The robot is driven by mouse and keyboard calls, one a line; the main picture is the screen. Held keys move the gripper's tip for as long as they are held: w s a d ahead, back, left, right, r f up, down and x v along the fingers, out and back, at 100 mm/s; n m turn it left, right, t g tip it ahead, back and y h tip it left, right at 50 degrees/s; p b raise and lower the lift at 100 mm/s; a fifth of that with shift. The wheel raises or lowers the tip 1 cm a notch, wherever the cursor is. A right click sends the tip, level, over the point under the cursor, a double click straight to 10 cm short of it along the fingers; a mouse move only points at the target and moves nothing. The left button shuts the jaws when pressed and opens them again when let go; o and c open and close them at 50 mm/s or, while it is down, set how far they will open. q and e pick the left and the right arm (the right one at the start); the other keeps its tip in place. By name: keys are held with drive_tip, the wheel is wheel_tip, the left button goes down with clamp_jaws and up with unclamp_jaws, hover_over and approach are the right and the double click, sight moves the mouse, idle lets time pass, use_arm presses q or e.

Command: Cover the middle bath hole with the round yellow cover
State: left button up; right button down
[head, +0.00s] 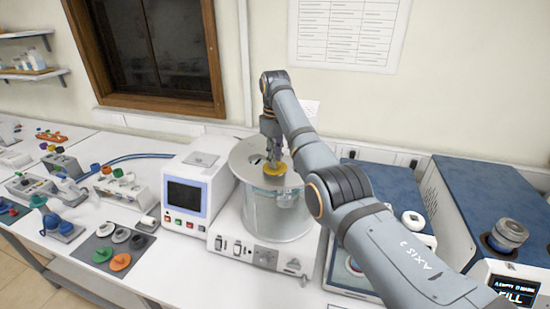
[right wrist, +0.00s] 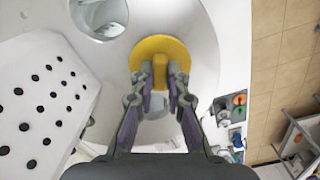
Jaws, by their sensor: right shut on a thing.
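The round yellow cover (head: 275,168) is at the top of the round glass bath (head: 275,215), over its grey lid (head: 243,157). My right gripper (head: 272,153) points down at it from above. In the right wrist view, the gripper (right wrist: 162,78) is shut on the raised grip of the yellow cover (right wrist: 151,48). An open bath hole (right wrist: 100,16) shows at the upper left there. Part of another opening (right wrist: 157,106) shows between the fingers, beside the cover. I cannot tell whether the cover touches the lid. My left gripper is not in view.
A white unit with a dark screen (head: 184,195) stands left of the bath. A grey mat (head: 92,240) with coloured covers lies farther left. A blue-topped machine (head: 480,190) stands at the right. My right arm crosses the right side.

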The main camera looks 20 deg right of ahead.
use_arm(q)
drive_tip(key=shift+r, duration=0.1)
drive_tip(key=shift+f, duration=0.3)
use_arm(e)
drive_tip(key=shift+f, duration=0.55)
drive_tip(key=c, duration=1.6)
unclamp_jaws()
drive_tip(key=shift+r, duration=0.1)
drive_tip(key=shift+r, duration=3.45)
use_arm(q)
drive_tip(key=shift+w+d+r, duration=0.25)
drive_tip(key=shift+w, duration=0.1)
use_arm(e)
drive_tip(key=shift+w+r, duration=0.1)
drive_tip(key=shift+r, duration=1.9)
